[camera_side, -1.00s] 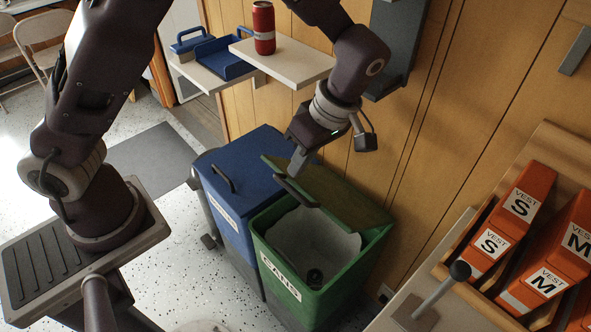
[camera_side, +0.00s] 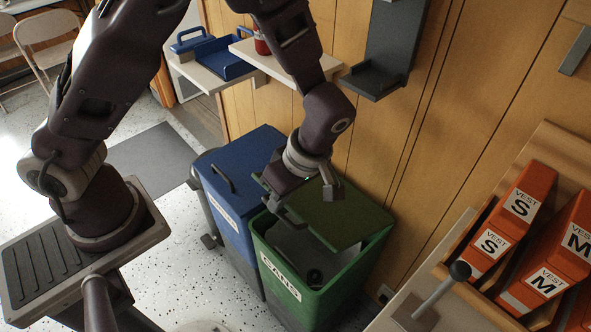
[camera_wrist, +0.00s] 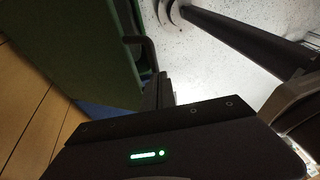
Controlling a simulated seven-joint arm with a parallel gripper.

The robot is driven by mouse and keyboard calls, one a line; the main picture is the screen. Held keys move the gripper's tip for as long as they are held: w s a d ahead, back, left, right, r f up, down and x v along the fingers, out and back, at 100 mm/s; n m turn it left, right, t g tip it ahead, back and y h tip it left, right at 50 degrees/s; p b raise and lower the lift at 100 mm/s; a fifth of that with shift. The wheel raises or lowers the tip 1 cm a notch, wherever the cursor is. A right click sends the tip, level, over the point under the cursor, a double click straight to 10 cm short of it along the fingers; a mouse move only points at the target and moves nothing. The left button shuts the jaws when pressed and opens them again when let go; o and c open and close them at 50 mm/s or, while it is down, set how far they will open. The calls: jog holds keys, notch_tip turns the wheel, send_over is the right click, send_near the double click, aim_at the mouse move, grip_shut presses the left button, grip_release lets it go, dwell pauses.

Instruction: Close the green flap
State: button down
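The green flap (camera_side: 335,215) is hinged at the back of the green bin (camera_side: 325,290), on the wall side, and is tilted partly open above it. The bin's front label reads CANS. The flap also fills the left of the wrist view (camera_wrist: 75,45). Its dark bar handle (camera_wrist: 149,50) is at the flap's free edge. My gripper (camera_wrist: 162,88) is over that edge, its fingers close together with the handle bar running in between them; the exact contact is partly hidden. In the side view my gripper (camera_side: 280,205) covers part of the handle.
A blue bin (camera_side: 240,180) with its lid down stands touching-close on the left. A dark object (camera_side: 315,276) lies inside the green bin. Wall shelves (camera_side: 270,62) hold a blue tray and a red can behind my arm. Orange vest boxes (camera_side: 510,225) stand at right.

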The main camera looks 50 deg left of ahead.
jog(key=s+f, duration=0.3)
jog(key=f, duration=0.6)
jog(key=s+f, duration=0.4)
jog(key=f, duration=0.5)
jog(key=shift+f, duration=0.4)
